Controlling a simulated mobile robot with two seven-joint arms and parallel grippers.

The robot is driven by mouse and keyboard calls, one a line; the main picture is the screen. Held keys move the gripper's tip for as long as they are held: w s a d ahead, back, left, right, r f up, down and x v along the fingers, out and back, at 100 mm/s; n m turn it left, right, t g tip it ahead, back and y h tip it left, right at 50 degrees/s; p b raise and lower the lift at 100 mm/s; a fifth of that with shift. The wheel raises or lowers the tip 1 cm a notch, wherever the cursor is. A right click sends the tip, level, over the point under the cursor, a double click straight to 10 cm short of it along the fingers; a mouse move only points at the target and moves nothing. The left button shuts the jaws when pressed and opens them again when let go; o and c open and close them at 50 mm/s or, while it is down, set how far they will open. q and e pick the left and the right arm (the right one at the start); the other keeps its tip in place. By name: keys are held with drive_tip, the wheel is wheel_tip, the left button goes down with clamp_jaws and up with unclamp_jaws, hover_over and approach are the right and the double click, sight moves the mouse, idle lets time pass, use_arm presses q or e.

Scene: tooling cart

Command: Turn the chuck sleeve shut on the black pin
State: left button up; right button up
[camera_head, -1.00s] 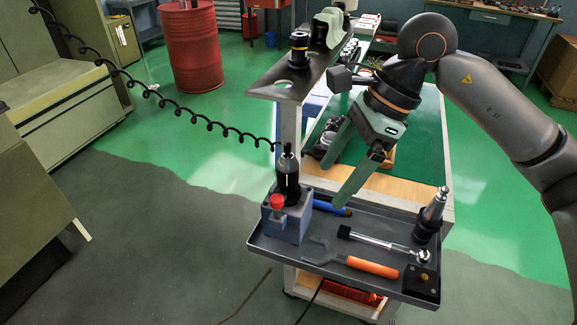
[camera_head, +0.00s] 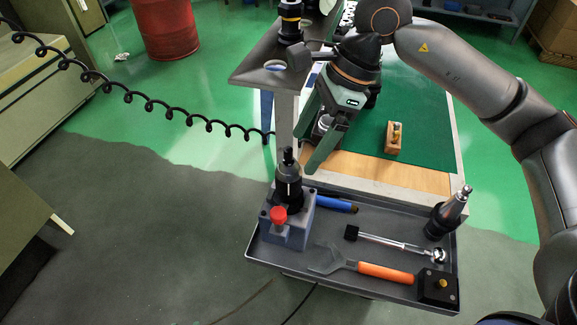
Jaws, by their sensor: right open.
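The chuck (camera_head: 288,180), with a grey and black sleeve, stands upright in a blue-grey block (camera_head: 293,233) with a red knob (camera_head: 278,216), at the left of the dark tray. A short black pin (camera_head: 288,155) sticks up from its top. My right gripper (camera_head: 316,150) comes down from the upper right, just right of and above the chuck in the picture. Its green-grey fingers are apart, with nothing seen between them, and do not appear to touch the sleeve. The far finger is partly hidden. My left gripper is not in view.
The tray (camera_head: 330,289) also holds a blue-handled tool (camera_head: 334,204), a ratchet (camera_head: 395,243), an orange-handled spanner (camera_head: 385,272), a tool holder (camera_head: 446,214) and a black box (camera_head: 438,287). A shelf (camera_head: 262,61) stands behind the chuck. A coiled cable (camera_head: 180,115) hangs left.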

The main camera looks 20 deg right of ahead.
sight(295, 164)
drive_tip(key=p+x, duration=0.1)
drive_tip(key=x, duration=0.7)
drive_tip(key=shift+w+f, duration=0.1)
drive_tip(key=shift+f, duration=0.05)
drive_tip(key=c, duration=1.4)
